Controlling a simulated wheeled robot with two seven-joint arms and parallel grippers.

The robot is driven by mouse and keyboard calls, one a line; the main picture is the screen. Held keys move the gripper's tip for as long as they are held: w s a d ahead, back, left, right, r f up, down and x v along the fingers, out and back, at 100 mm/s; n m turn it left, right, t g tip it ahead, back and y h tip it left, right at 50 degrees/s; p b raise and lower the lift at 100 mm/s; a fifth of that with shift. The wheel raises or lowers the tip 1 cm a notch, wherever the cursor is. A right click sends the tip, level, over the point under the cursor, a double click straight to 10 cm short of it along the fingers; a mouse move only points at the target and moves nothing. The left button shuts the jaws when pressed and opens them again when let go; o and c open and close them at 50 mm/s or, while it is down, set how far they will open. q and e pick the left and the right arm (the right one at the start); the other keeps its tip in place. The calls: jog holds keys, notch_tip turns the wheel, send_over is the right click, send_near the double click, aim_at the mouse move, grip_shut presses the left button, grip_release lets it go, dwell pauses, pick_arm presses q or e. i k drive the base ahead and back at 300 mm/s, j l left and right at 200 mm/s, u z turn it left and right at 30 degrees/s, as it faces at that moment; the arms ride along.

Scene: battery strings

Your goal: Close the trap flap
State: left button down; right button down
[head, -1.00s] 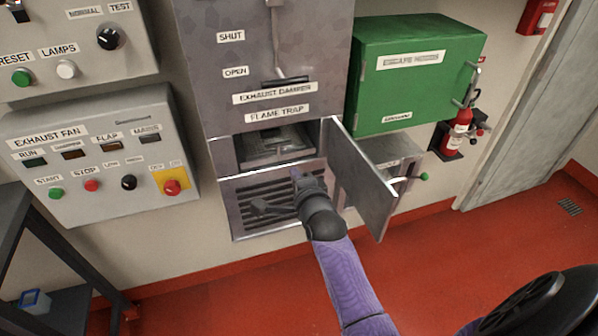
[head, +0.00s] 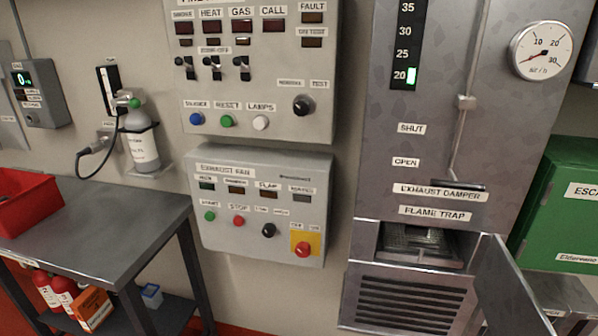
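The trap flap (head: 508,290) is a grey metal door at the lower right of the head view. It stands open, swung out to the right of the flame trap opening. Inside the opening, below the FLAME TRAP label (head: 435,213), a flat metal trap piece (head: 420,246) is visible. The flap's lower end is cut off by the frame's bottom edge. Neither of my grippers shows in this view.
A grille (head: 408,301) lies below the opening. The green escape hoods box (head: 562,205) is right of the flap. The exhaust fan panel (head: 262,205) is to the left. A grey table (head: 100,220) with a red bin (head: 25,200) stands at the far left.

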aim_at(510, 308)
jog(key=l, duration=2.05)
jog(key=i+u, duration=0.05)
